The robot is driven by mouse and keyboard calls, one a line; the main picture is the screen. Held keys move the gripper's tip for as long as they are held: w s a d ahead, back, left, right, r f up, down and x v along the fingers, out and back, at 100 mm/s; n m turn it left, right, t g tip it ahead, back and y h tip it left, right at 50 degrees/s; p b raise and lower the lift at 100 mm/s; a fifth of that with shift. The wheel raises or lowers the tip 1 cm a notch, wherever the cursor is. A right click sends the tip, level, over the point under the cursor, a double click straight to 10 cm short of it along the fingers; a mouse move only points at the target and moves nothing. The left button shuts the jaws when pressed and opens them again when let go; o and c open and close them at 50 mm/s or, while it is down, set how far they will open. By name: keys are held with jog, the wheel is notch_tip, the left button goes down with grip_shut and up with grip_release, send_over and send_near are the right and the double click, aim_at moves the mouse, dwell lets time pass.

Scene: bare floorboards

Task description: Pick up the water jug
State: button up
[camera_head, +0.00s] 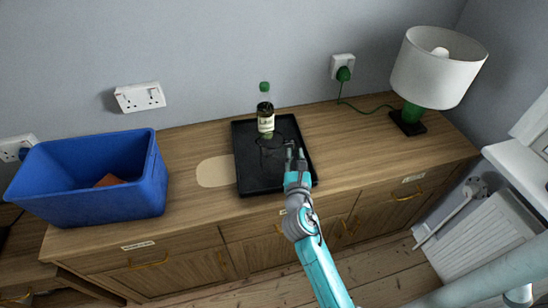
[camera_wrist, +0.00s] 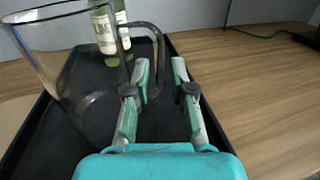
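The water jug (camera_wrist: 75,75) is clear glass and stands upright at the left of the wrist view, on a black tray (camera_wrist: 45,150). Its handle (camera_wrist: 158,45) points toward my gripper. In the head view the jug (camera_head: 270,152) shows only faintly against the dark tray (camera_head: 248,180). My gripper (camera_wrist: 162,75) is open, with one finger on each side of the handle's lower part. Whether either finger touches the handle I cannot tell. In the head view my gripper (camera_head: 295,152) is over the tray, right of the jug.
A green-capped bottle (camera_head: 265,115) stands behind the jug. A blue crate (camera_head: 100,195) with a brownish item inside is at the left. A pale oval patch (camera_head: 215,171) lies left of the tray. A lamp (camera_head: 435,75) stands at the right; the wooden top between is clear.

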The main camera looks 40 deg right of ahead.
jog(key=shift+x, duration=1.1)
grip_shut()
jog(key=shift+r, duration=0.15)
notch_tip(320, 180, up, 24)
dwell(1.4)
